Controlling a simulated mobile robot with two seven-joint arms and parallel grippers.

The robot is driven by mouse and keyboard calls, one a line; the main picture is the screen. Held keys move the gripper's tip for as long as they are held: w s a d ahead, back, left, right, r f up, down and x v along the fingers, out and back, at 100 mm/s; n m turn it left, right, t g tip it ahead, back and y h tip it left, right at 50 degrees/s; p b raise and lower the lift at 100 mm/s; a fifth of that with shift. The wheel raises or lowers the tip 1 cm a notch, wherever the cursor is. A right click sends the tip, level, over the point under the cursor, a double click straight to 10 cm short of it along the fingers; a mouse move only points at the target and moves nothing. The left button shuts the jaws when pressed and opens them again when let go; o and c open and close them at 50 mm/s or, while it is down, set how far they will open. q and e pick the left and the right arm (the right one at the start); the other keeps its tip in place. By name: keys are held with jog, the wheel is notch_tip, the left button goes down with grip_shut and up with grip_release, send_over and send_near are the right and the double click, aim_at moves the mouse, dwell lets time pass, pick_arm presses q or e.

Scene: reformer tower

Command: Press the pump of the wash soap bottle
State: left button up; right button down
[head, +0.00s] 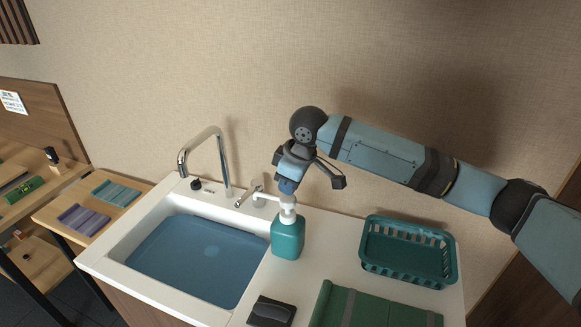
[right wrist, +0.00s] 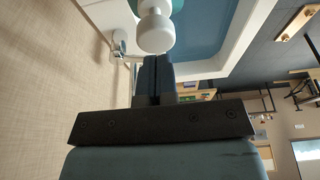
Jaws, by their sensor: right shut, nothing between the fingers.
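The wash soap bottle is teal (head: 287,238) with a white pump (head: 287,208). It stands upright on the white counter, just right of the sink. My right gripper (head: 287,187) is shut and empty, pointing down just above the pump head. In the right wrist view the shut fingertips (right wrist: 155,60) are close to the white pump head (right wrist: 155,32); I cannot tell whether they touch it. Only a little of the teal bottle shows there, at the top edge. My left gripper is not in view.
The sink (head: 195,258) holds blue water, with a chrome faucet (head: 219,155) behind it. A teal basket (head: 408,250) stands right of the bottle. A green folded cloth (head: 370,308) and a dark item (head: 271,312) lie in front. The wall rises close behind the counter.

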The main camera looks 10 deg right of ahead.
jog(key=shift+f, duration=0.7)
jog(key=shift+f, duration=0.1)
